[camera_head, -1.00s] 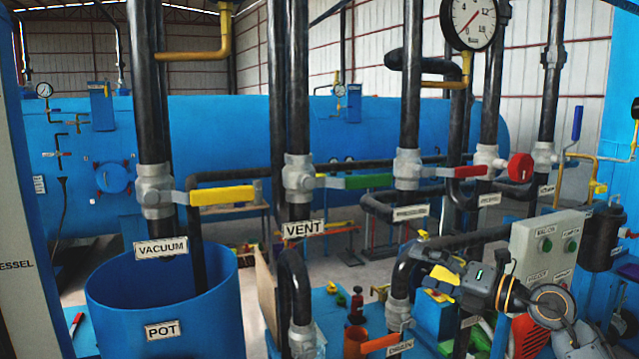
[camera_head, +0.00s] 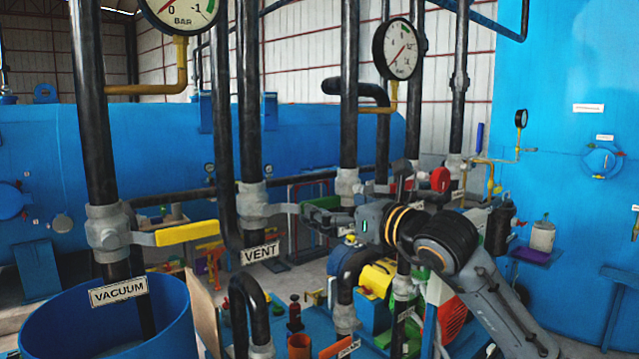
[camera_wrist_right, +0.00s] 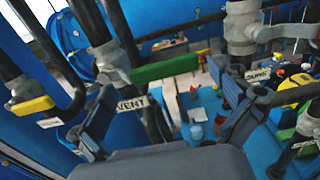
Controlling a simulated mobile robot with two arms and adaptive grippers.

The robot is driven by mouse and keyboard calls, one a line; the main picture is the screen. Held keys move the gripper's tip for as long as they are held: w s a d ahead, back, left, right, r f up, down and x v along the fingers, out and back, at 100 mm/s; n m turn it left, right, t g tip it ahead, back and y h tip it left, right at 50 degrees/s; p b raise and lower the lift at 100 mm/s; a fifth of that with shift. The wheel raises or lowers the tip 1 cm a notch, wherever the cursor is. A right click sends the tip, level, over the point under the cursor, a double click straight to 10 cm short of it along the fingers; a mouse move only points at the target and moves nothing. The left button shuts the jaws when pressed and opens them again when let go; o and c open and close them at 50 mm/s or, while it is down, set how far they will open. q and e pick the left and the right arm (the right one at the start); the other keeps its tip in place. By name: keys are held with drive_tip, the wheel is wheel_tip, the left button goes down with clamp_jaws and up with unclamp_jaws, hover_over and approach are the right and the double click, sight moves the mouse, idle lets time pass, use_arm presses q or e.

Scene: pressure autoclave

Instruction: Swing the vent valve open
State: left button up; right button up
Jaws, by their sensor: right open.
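The vent valve (camera_head: 253,203) is a grey fitting on a vertical black pipe, with the VENT label (camera_head: 260,253) below it. Its green handle (camera_head: 322,201) points right, sideways from the pipe. The handle also shows in the right wrist view (camera_wrist_right: 168,69). My right gripper (camera_head: 322,217) is open, close to the handle in the head view and partly overlapping it. In the wrist view its fingers are spread, with the handle beyond and between them; no contact is visible. My left gripper is not in view.
The vacuum valve's yellow handle (camera_head: 187,233) is to the left, above a blue pot (camera_head: 178,330). Another valve (camera_head: 347,185) on a vertical pipe stands just right of the green handle. A red handle knob (camera_head: 440,179) and more pipes are behind my right arm.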

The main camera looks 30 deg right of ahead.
sight(324, 201)
drive_tip(key=w+p, duration=0.1)
drive_tip(key=w, duration=0.3)
drive_tip(key=shift+r+p, duration=0.15)
drive_tip(key=shift+p, duration=0.25)
drive_tip(key=shift+w+a, duration=0.1)
drive_tip(key=shift+w, duration=0.25)
drive_tip(key=c, duration=1.4)
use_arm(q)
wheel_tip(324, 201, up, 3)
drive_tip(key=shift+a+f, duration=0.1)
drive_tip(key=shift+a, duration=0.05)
use_arm(e)
drive_tip(key=shift+c, duration=0.2)
